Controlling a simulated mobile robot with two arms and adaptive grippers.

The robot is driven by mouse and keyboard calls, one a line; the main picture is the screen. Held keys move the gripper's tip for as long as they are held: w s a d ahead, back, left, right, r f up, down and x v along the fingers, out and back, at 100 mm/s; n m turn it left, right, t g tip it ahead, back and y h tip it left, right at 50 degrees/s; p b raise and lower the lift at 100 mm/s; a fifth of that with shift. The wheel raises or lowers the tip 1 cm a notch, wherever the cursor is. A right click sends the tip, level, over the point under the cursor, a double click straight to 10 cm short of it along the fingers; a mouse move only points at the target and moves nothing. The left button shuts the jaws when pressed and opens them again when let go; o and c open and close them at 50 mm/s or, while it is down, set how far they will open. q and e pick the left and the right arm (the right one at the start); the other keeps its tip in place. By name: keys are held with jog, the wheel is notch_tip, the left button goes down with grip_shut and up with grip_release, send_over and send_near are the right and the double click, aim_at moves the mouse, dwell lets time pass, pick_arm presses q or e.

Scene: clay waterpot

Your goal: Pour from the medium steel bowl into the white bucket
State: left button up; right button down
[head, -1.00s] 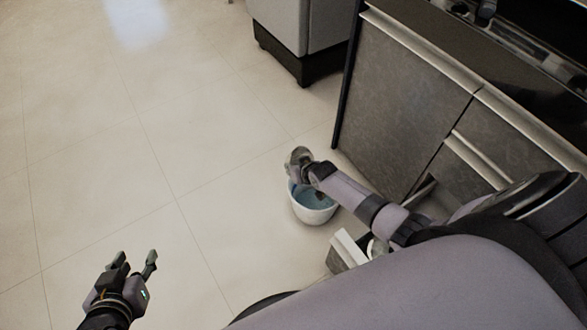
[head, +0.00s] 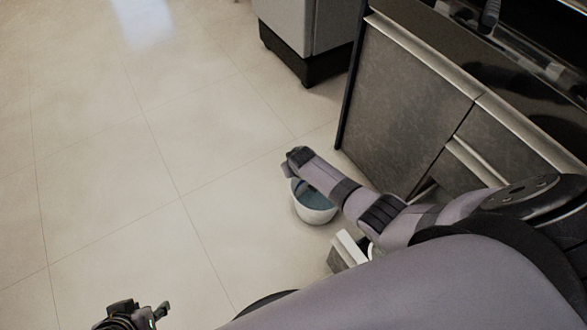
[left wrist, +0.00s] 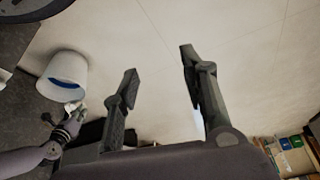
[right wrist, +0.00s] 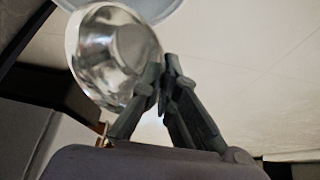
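The white bucket (head: 313,216) stands on the floor with a blue interior. It also shows in the left wrist view (left wrist: 58,90), and a pale blue rim shows at the top of the right wrist view. The steel bowl (right wrist: 115,60) is shiny, and its open inside faces the right wrist camera; I see no contents in it. My right gripper (right wrist: 163,85) is shut on the bowl's rim. In the head view my right arm hides the bowl above the bucket's far edge. My left gripper (head: 146,309) is open and empty, low at the left; its fingers spread in its wrist view (left wrist: 158,70).
Dark cabinets (head: 400,115) with pale handles stand right of the bucket. A grey appliance (head: 308,35) on a dark base is at the back. The tiled floor (head: 100,170) at the left is clear.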

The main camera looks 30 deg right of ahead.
pick_arm(q)
jog(key=w+d+r+t+h+b, duration=0.1)
jog(key=w+d+r+t+b, duration=0.1)
jog(key=w+r+t, duration=0.4)
jog(key=w+d+r+t+h+b, duration=0.1)
jog(key=w+d+r+t+b, duration=0.15)
jog(key=w, duration=0.45)
notch_tip(320, 180, up, 19)
jog(key=s+d+m+t+h+b, duration=0.1)
jog(key=s+d+t+h+b, duration=0.1)
jog(key=t, duration=1)
jog(key=shift+d+r+h+b, duration=0.2)
jog(key=shift+h+b, duration=0.6)
jog(key=shift+h, duration=0.6)
pick_arm(e)
jog(key=shift+w+a+f+n+g+h, duration=0.15)
jog(key=shift+w+f+g+h, duration=0.1)
jog(key=shift+g+h, duration=0.45)
jog(key=shift+w+a+f+n+g+h, duration=0.1)
jog(key=shift+w+f+n+g+h, duration=0.25)
jog(key=shift+g, duration=0.7)
jog(key=shift+a+f+g+h, duration=0.15)
jog(key=shift+f+g+h, duration=0.05)
jog(key=shift+g+h, duration=0.55)
jog(key=shift+r, duration=0.1)
